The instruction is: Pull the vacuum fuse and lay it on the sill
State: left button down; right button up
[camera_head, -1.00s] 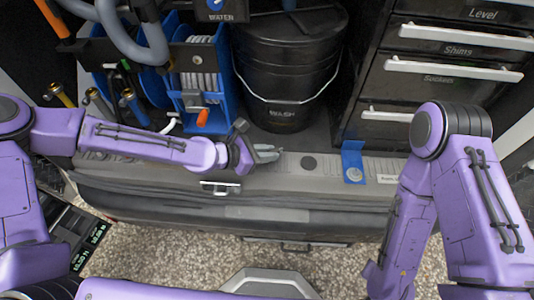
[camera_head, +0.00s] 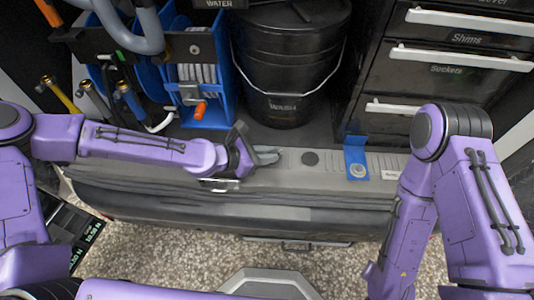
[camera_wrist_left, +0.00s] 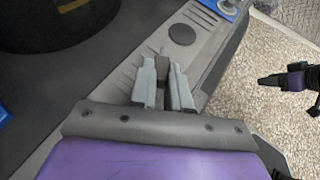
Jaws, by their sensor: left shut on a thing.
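My left gripper (camera_head: 266,154) is low over the grey ribbed sill (camera_head: 330,165). In the left wrist view its two grey fingers (camera_wrist_left: 161,82) are shut on a small dark piece, which I take as the vacuum fuse (camera_wrist_left: 161,68). The fuse is too small to make out in the head view. I cannot tell whether it touches the sill. My right arm is folded at the right, its gripper out of the head view. A dark and purple part at the right edge of the left wrist view looks like my right gripper (camera_wrist_left: 290,80), its fingers unclear.
A black bucket (camera_head: 287,70) stands behind the sill. Drawers (camera_head: 445,65) stand at the right, blue hose reels (camera_head: 205,75) at the left. Gravel lies in front.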

pick_arm(q)
jog(key=shift+f+b, duration=0.8)
jog(key=shift+f, duration=0.15)
jog(key=c, duration=1)
grip_release()
jog(key=p+v, duration=0.3)
jog(key=v, duration=0.7)
jog(key=shift+s+a+r, duration=0.1)
jog(key=shift+a+r, duration=0.05)
jog(key=shift+r, duration=0.05)
